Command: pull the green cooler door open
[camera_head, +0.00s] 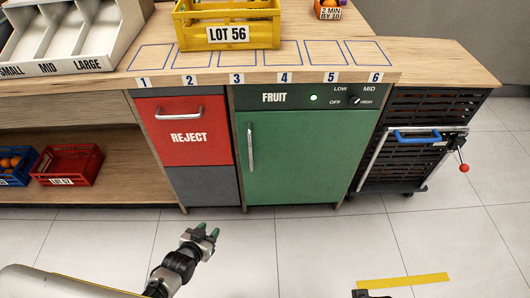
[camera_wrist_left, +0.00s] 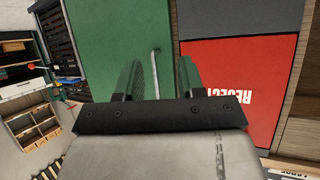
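The green cooler door (camera_head: 305,155) is closed under the counter, with a FRUIT panel above it. Its silver vertical handle (camera_head: 250,147) is at the door's left edge. My left gripper (camera_head: 208,232) is low in front of the cabinets, below and left of the handle and apart from it. In the left wrist view the gripper (camera_wrist_left: 160,80) is open, with the handle (camera_wrist_left: 155,72) seen between its two fingers and the green door (camera_wrist_left: 95,45) beyond. Only a small dark part at the bottom edge of the head view may be my right arm; its fingers do not show.
A red REJECT drawer (camera_head: 188,138) adjoins the cooler on the left. A dark slatted cart (camera_head: 425,110) with a blue handle stands at the right. A yellow LOT 56 crate (camera_head: 228,30) sits on the counter. The tiled floor before the door is mostly clear, with a yellow strip (camera_head: 402,282).

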